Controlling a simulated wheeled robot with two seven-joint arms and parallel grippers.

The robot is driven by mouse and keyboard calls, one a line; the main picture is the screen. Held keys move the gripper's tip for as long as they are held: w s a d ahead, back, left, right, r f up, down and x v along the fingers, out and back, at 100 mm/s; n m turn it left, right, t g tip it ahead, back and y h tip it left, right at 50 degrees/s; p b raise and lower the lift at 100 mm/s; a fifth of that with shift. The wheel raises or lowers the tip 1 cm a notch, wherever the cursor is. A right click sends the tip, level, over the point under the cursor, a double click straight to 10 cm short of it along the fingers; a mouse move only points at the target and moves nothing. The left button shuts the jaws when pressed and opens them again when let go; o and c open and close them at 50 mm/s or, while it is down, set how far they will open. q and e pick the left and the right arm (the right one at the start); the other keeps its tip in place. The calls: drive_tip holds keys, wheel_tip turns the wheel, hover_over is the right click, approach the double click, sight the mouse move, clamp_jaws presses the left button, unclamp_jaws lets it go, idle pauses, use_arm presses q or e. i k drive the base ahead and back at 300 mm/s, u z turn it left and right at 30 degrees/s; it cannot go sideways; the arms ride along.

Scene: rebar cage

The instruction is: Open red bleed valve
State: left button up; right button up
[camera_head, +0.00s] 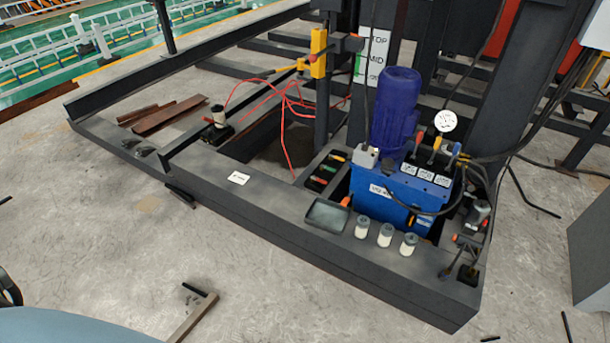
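A blue hydraulic unit (385,198) with a dark blue motor (395,108) stands on the dark steel frame, right of centre. On its top is a row of levers: a red-handled lever (418,138), a yellow one (436,145) and a blue one (456,151). White labels lie in front of them. A separate fitting with red parts (470,236) stands at the frame's right end. I cannot tell which red part is the bleed valve, or its setting. Neither of my grippers shows clearly.
A black tray (327,215) and three small white cylinders (386,235) sit on the front beam. A pressure gauge (446,121) stands behind the levers. Red hoses (284,105) hang left of the unit. Black cables run at right. The concrete floor in front is mostly clear.

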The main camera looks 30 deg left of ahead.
sight(322, 181)
drive_tip(key=u, duration=0.85)
drive_tip(key=i, duration=0.75)
drive_tip(key=u, duration=0.65)
drive_tip(key=i, duration=0.95)
drive_tip(key=z, duration=0.8)
drive_tip(key=i, duration=0.45)
drive_tip(key=z, duration=0.35)
